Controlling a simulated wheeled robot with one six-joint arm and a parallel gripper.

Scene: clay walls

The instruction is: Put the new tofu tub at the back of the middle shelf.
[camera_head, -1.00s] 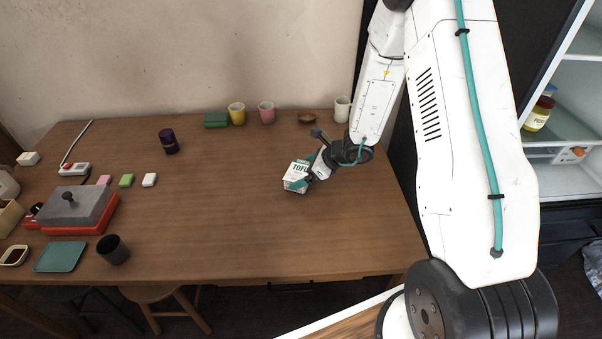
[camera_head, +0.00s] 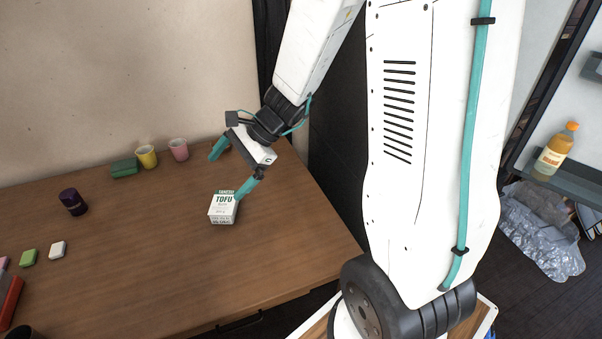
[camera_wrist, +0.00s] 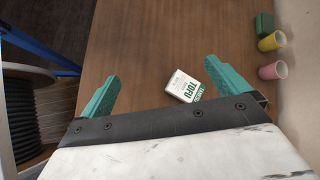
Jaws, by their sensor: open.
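The tofu tub (camera_head: 222,209), a white box with a green top edge and "TOFU" lettering, stands on the wooden table (camera_head: 160,270). My gripper (camera_head: 236,168) is open and empty above the table, behind and above the tub, with its teal fingers spread wide. One fingertip overlaps the tub's top corner in the head view; I cannot tell whether it touches. The middle shelf cannot be made out now.
A yellow cup (camera_head: 147,157), a pink cup (camera_head: 179,150) and a green block (camera_head: 124,168) stand at the table's back. A dark purple jar (camera_head: 73,202) is at the left. At the right, an orange-capped bottle (camera_head: 553,153) stands on a fridge door rack (camera_head: 570,182).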

